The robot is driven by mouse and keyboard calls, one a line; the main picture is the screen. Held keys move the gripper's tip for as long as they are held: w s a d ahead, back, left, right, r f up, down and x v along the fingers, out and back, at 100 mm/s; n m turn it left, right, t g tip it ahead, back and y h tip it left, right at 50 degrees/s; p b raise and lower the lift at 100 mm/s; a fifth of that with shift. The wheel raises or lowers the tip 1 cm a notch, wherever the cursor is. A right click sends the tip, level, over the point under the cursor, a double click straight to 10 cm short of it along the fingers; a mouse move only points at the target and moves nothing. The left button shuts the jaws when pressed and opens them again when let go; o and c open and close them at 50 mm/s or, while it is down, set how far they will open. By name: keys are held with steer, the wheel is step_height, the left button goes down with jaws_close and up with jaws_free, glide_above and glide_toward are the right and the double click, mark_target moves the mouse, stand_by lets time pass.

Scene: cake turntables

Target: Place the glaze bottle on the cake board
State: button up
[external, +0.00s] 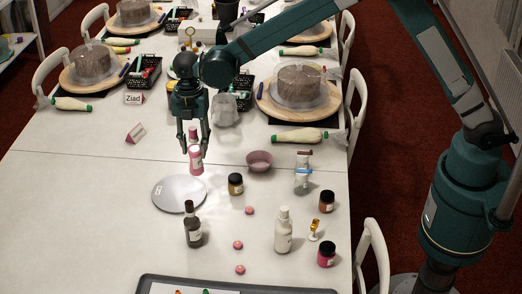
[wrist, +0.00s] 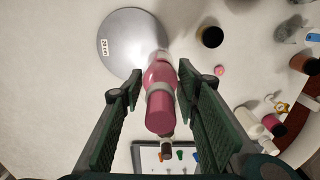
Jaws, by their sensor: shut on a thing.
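The glaze bottle (external: 196,162), pink with a pale band, is held upright or nearly so between the fingers of my gripper (external: 193,146). It also shows in the wrist view (wrist: 160,108), between both fingers of my gripper (wrist: 158,82). The cake board (external: 180,195) is a round silver disc with a small white label, flat on the white table. In the external view the bottle is just beyond the board's far edge. In the wrist view the board (wrist: 125,45) lies left of the bottle, its right edge partly behind it. The bottle's height above the table is hard to tell.
A dark bottle (external: 193,228) stands by the board's near edge. A brown jar (external: 235,185), a pink bowl (external: 259,161) and a white bottle (external: 283,232) stand to the right. A tray (external: 240,288) lies at the front. Cakes on stands (external: 262,103) are farther back.

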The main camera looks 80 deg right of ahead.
mark_target(192, 168)
steer(key=shift+w+d, duration=0.3)
steer(key=shift+w, duration=0.6)
steer(key=shift+f, duration=0.1)
steer(key=shift+f, duration=3.05)
steer(key=shift+f, duration=1.85)
steer(key=shift+f+b, duration=0.2)
steer(key=shift+b, duration=0.2)
steer(key=o, duration=1)
steer(key=shift+o, duration=0.2)
